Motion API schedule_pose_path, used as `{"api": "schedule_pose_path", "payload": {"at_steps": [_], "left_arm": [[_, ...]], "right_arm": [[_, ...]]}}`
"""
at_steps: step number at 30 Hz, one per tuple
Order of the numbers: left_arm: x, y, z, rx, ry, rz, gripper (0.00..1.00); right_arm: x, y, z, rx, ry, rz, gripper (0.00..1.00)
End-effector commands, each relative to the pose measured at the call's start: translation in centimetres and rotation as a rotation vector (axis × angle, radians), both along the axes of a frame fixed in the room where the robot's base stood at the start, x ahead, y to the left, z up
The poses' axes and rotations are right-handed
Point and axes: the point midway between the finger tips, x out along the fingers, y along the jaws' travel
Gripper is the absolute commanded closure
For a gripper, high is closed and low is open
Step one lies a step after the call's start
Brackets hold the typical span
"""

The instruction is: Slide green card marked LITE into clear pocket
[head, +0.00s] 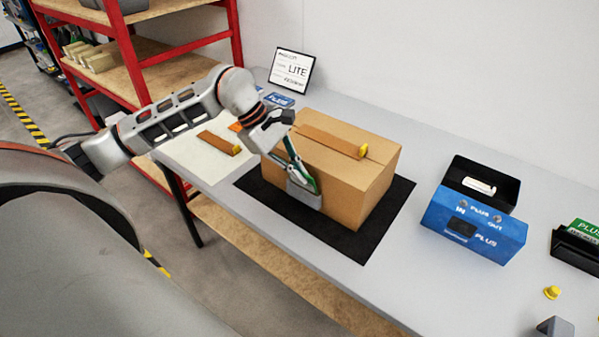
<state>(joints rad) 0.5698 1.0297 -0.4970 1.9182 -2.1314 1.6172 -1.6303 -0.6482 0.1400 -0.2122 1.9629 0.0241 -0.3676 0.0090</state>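The cardboard box (365,185) stands closed on a black mat (350,245). A greyish clear pocket (304,198) is on the box's near left face. My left gripper (303,176) points down at the pocket's upper edge. It appears shut on the green card (313,184), of which only a small green part shows beside the fingers. The card's lettering is hidden, and I cannot tell how far its lower end is inside the pocket. My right gripper is not in view.
A LITE sign (291,70) stands at the back. A black holder (575,250) with a green PLUS card and a yellow knob (551,292) are farther right. Red shelving (130,55) stands behind left.

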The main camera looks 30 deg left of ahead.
Motion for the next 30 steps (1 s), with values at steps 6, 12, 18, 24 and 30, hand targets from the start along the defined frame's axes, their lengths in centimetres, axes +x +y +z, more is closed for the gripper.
{"api": "schedule_pose_path", "payload": {"at_steps": [6,12,18,24,30], "left_arm": [[0.0,0.0,-0.1,0.0,0.0,0.0,1.0],[0.0,0.0,-0.4,0.0,0.0,0.0,1.0],[0.1,0.0,-0.6,0.0,0.0,0.0,1.0],[0.1,0.0,-0.9,0.0,0.0,0.0,1.0],[0.1,0.0,-1.2,0.0,0.001,0.0,1.0]], "right_arm": [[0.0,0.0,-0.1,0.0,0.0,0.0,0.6],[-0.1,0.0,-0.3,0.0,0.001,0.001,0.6],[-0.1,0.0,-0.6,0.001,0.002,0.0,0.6],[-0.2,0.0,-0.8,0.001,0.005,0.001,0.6],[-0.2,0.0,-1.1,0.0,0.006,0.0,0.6]]}}
